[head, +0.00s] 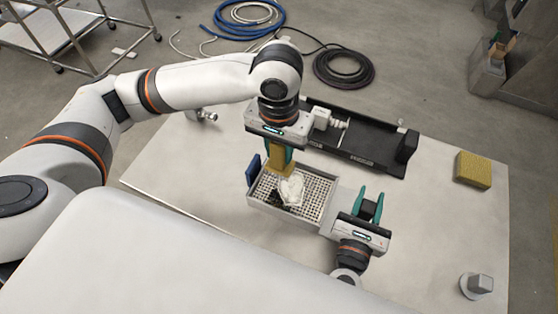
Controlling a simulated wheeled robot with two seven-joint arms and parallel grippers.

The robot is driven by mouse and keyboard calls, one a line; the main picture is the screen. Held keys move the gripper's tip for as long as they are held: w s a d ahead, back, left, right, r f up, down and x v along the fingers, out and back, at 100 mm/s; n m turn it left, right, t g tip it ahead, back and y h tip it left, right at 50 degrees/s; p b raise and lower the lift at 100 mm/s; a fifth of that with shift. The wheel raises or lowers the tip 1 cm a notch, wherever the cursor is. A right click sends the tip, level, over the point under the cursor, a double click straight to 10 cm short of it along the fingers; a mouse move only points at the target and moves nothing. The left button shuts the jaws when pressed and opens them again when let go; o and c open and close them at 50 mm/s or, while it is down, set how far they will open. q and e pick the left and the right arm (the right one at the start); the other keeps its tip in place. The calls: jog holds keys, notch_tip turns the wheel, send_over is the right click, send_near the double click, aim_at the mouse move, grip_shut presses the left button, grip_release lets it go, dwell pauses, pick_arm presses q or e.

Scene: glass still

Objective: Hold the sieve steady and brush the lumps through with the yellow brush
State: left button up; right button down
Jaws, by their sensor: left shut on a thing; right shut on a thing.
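The sieve (262,200) is a shallow grey tray with a gridded bottom and a dark blue grip (253,171) on its left side. A white lump (291,187) and a dark greenish patch (283,206) lie on its mesh. My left gripper (279,154) comes down over the sieve's far edge, shut on the yellow brush (280,167). The brush's lower end is at the far part of the mesh; contact is unclear. My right gripper (367,203) is at the sieve's right side, its teal fingers pointing away. It is shut on the sieve, though the held part is mostly hidden.
A black tray-like fixture (367,135) lies behind the sieve. A yellow sponge-like block (473,170) lies at the table's right. A grey knob-like piece (478,285) stands at the front right. The table (435,225) is clear between them. Hoses (340,66) lie on the floor beyond.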

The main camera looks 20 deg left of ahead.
pick_arm(q)
jog(key=d, duration=0.3)
jog(key=shift+d+r, duration=0.25)
jog(key=shift+d, duration=0.05)
jog(key=shift+f, duration=2.9)
jog(key=shift+w+f, duration=0.1)
jog(key=shift+f, duration=0.55)
jog(key=shift+s+r, duration=0.1)
jog(key=shift+s, duration=2.05)
jog(key=shift+w, duration=0.15)
jog(key=shift+w, duration=4.1)
